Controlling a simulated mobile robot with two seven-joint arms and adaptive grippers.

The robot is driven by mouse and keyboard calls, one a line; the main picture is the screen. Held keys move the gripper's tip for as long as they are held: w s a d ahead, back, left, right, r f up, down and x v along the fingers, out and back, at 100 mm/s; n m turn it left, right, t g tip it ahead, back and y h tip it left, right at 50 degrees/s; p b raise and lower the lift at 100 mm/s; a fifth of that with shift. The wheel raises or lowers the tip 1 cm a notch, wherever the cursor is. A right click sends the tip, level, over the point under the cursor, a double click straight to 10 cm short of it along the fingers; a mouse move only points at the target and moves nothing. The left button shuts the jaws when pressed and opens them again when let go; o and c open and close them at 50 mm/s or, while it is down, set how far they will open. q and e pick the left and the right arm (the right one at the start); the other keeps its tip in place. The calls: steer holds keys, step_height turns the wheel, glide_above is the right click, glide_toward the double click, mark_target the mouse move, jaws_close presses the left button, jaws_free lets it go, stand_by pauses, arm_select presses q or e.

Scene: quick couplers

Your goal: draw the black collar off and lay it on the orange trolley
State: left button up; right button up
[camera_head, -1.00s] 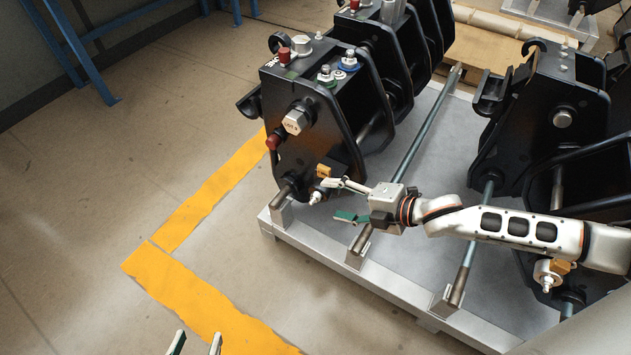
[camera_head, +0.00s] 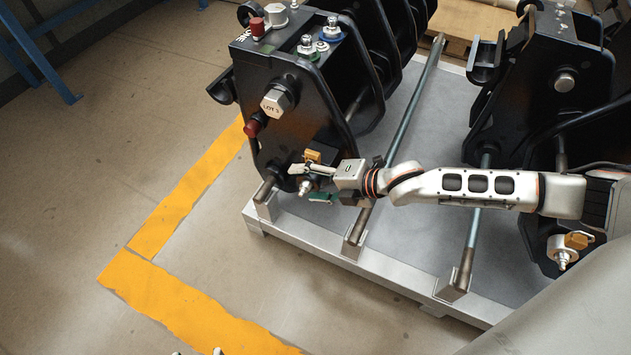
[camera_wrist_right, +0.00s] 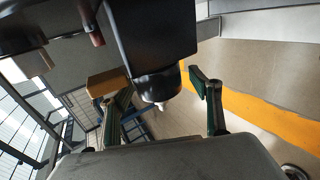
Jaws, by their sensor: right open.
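The black collar (camera_wrist_right: 163,88) shows in the right wrist view as a short dark cylinder under a black block, with a pale tip sticking out. In the head view a pale-tipped fitting (camera_head: 305,187) sits low on the near black coupler (camera_head: 285,110); the collar itself is hard to make out there. My right gripper (camera_head: 311,183) is open at this fitting. In the wrist view its green-padded fingers stand on either side of the collar, with a visible gap at the right finger. My left gripper (camera_head: 197,353) shows only two separated fingertips at the bottom edge. No orange trolley is in view.
The coupler stands on a pale metal pallet (camera_head: 330,253) with long rods. Another black coupler (camera_head: 550,90) stands to the right, with a similar tagged fitting (camera_head: 562,258). Yellow floor tape (camera_head: 165,295) and bare floor lie to the left.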

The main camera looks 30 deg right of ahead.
arm_select(q)
steer(key=shift+d+r, duration=0.1)
arm_select(e)
steer(key=shift+w, duration=0.1)
